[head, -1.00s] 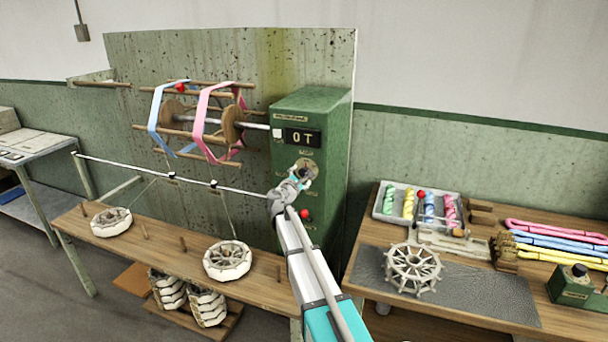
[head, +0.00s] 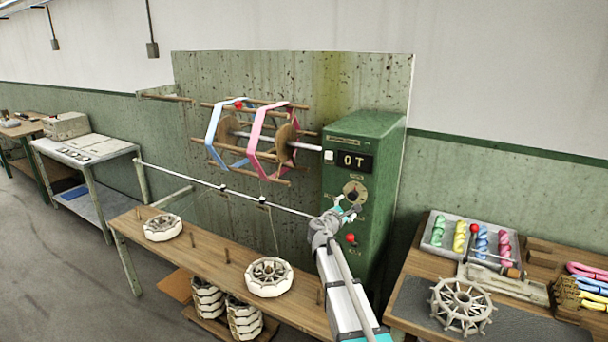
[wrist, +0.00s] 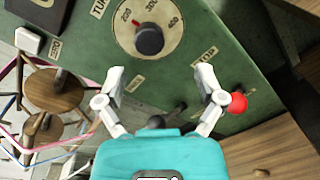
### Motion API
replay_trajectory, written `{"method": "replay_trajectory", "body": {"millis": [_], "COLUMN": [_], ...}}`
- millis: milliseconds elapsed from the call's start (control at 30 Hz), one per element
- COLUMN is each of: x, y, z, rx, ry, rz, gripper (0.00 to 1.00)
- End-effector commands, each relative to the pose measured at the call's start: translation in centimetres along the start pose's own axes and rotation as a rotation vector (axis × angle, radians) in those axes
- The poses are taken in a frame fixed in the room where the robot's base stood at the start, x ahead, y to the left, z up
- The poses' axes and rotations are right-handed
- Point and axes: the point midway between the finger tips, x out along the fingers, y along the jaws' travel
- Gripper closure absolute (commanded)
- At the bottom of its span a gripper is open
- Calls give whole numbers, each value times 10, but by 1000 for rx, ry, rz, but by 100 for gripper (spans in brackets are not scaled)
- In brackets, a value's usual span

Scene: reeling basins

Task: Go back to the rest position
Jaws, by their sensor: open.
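My gripper (head: 346,212) is in front of the green control box (head: 378,145), just below its round dial (head: 354,191). In the wrist view my gripper (wrist: 160,82) has its two fingers spread apart with nothing between them. The dial's black knob (wrist: 149,39) lies beyond the fingertips, apart from them. A red ball knob (wrist: 238,102) on the box shows beside the right finger. The display on the box (head: 355,162) reads "0 T".
A reel (head: 262,140) with blue and pink skeins is mounted left of the box. A bench (head: 205,250) with white spoked wheels stands below it. At right, a table (head: 420,268) holds a tray of coloured skeins (head: 437,217) and a spoked wheel (head: 461,305).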

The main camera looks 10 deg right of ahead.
Motion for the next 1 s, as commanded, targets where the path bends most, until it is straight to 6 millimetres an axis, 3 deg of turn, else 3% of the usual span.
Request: {"method": "replay_trajectory", "body": {"millis": [167,467,700,1000], "x": [-16,-68,-128,-222], "y": [-32,-115,-175,-227], "z": [10,19,14,2], "rx": [154,559,853,1134], "ry": [5,4,-17,-64], "rz": [-111,-451,-767,-1199], "gripper": [12,12,12,12]}}
